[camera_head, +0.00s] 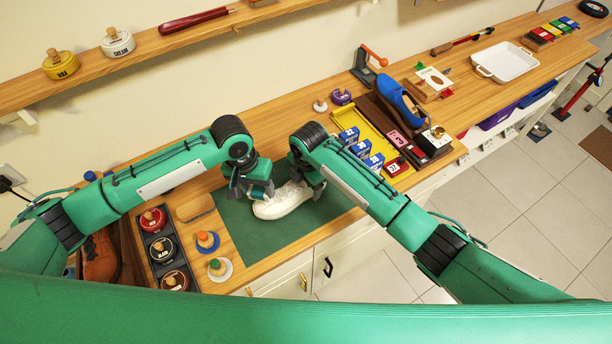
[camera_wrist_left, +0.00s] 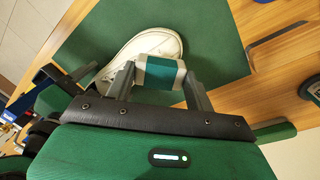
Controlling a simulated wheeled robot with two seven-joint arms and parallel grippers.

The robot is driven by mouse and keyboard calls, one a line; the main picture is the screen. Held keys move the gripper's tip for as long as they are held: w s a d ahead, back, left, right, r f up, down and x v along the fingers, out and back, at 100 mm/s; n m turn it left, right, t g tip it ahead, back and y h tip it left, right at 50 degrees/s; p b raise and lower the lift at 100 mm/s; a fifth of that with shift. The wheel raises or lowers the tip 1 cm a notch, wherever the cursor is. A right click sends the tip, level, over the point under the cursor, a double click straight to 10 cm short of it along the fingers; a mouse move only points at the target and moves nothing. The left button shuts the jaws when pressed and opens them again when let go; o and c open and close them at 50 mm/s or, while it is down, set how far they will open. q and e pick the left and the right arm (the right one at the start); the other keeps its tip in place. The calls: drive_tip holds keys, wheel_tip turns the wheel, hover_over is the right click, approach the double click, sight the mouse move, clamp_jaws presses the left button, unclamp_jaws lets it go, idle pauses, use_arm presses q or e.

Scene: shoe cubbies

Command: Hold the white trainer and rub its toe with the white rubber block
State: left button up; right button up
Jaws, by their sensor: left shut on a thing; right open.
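The white trainer (camera_head: 284,204) lies on the green mat (camera_head: 240,240), its toe toward the lower left. In the left wrist view the trainer (camera_wrist_left: 143,43) is partly covered by the rubber block (camera_wrist_left: 158,72), white with a green band. My left gripper (camera_head: 259,190) is shut on the block, which sits at the toe; I cannot tell whether it touches. The left wrist view shows both fingers (camera_wrist_left: 158,82) along the block's sides. My right gripper (camera_head: 311,180) is open at the heel end of the trainer. Its fingers partly hide the shoe there.
A dark tray of round polish tins (camera_head: 160,248) and two knobbed discs (camera_head: 207,241) stand left of the mat. A yellow tray (camera_head: 368,138), blue boxes (camera_head: 360,149) and a blue shoe (camera_head: 399,102) stand to the right. The mat's front part is clear.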

drive_tip(key=c, duration=1.1)
drive_tip(key=shift+f, duration=0.1)
drive_tip(key=shift+c, duration=0.3)
